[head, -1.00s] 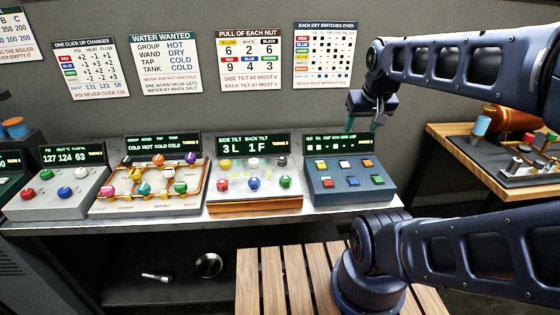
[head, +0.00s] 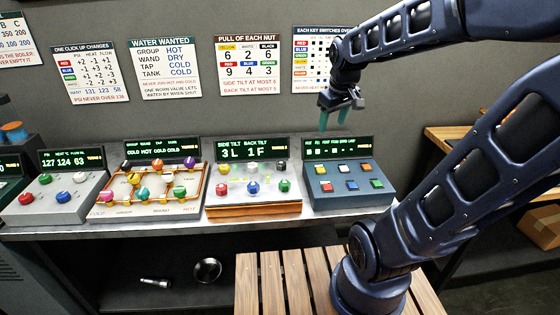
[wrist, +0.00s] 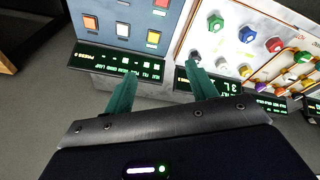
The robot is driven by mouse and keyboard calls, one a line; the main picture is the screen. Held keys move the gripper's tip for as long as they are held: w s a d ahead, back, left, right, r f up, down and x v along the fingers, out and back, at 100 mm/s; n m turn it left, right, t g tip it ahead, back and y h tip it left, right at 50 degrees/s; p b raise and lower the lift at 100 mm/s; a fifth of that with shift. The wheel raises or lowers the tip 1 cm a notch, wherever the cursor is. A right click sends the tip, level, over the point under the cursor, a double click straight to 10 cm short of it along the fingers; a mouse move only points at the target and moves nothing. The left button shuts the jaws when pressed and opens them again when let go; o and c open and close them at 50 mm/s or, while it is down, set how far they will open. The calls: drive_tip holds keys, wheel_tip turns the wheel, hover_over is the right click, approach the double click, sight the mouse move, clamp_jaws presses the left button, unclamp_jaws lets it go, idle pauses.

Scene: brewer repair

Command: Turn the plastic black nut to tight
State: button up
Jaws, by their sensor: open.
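The black nut (head: 281,166) is at the back right of the nut panel (head: 245,207). In the wrist view the black nut (wrist: 195,55) shows just beyond the right fingertip. Beside it are a white nut (head: 252,165) and a yellow nut (head: 224,169); red, blue and green nuts stand in front. The panel's display (head: 252,149) reads side tilt 3 L, back tilt 1 F. My gripper (head: 335,120) is open and empty, teal fingers pointing down, above and behind the key panel, right of the black nut and apart from it.
The key panel (head: 320,204) with several coloured keys stands right of the nut panel. The pipe panel (head: 105,209) and a knob panel (head: 40,211) stand to the left. Upright displays line their backs. A poster (head: 248,65) lists each nut's pull. Air above the panels is clear.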

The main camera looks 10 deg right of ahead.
drive_tip(key=w+a+f+n+g, duration=0.2)
drive_tip(key=w+a+f+n, duration=0.3)
drive_tip(key=w+a, duration=0.2)
drive_tip(key=n+g, duration=0.1)
drive_tip(key=n, duration=0.4)
hover_over(280, 163)
wheel_tip(280, 163, down, 5)
wheel_tip(280, 163, down, 11)
drive_tip(key=c, duration=1)
